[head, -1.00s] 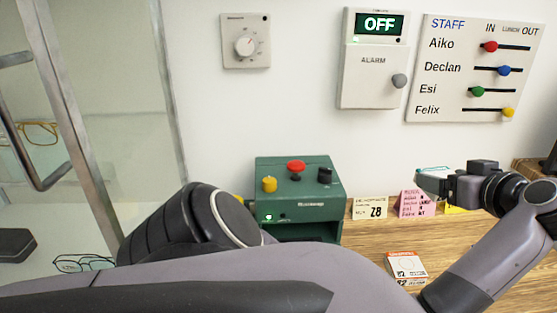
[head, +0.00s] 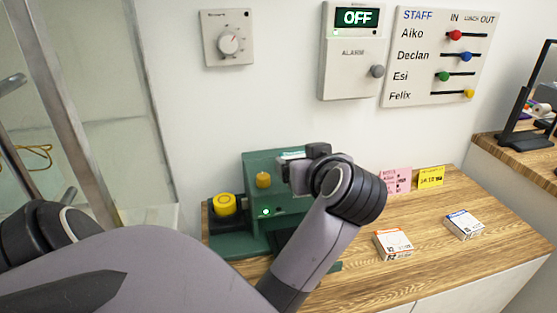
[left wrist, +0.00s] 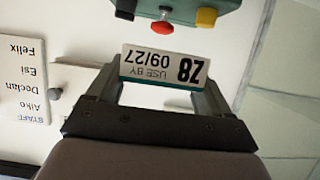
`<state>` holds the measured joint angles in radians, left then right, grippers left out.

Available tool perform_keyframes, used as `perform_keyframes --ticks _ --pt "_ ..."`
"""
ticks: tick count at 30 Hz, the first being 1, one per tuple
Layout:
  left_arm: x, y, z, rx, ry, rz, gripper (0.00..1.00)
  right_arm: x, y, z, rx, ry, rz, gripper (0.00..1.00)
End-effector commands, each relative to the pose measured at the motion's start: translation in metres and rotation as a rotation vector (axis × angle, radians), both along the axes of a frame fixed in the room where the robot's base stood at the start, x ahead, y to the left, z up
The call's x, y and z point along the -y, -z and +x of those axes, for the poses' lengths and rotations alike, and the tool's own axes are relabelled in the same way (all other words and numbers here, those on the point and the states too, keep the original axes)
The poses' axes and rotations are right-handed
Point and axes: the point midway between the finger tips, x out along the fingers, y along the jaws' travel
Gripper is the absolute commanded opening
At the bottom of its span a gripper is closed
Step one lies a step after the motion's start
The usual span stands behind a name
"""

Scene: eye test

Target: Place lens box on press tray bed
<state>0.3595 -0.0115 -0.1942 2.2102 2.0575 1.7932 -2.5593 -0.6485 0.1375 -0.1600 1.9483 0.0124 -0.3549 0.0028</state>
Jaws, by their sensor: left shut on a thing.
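My left gripper (head: 300,172) is shut on the lens box (head: 291,155), which shows as a white and teal sliver in the head view, in front of the green press. In the left wrist view the lens box (left wrist: 165,67) sits between both fingers and reads "Z8" and "USE BY 09/27" upside down. The green press (head: 258,161) stands on the wooden counter, with a green base (head: 228,244) at its front left. My forearm covers much of its front, so I cannot make out the tray bed. My right gripper is not in view.
An orange-and-white box (head: 393,245) and a blue-and-white box (head: 463,224) lie on the counter (head: 440,258) at right. Pink (head: 396,181) and yellow (head: 431,177) cards stand behind them. A yellow button (head: 224,204) is on the press's left; a glass door is further left.

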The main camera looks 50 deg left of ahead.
Motion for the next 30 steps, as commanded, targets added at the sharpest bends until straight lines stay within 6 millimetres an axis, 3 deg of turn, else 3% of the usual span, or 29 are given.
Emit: perform_keyframes --ticks 5,15,30 --pt "0.001 0.032 -0.002 -0.009 0.006 0.003 0.5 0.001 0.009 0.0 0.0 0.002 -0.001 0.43" --pt "0.0 0.123 -0.002 -0.008 0.005 0.003 0.5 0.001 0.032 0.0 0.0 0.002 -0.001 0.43" --pt "0.0 0.189 -0.001 -0.005 0.005 0.002 0.5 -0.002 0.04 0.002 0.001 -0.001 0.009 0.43"
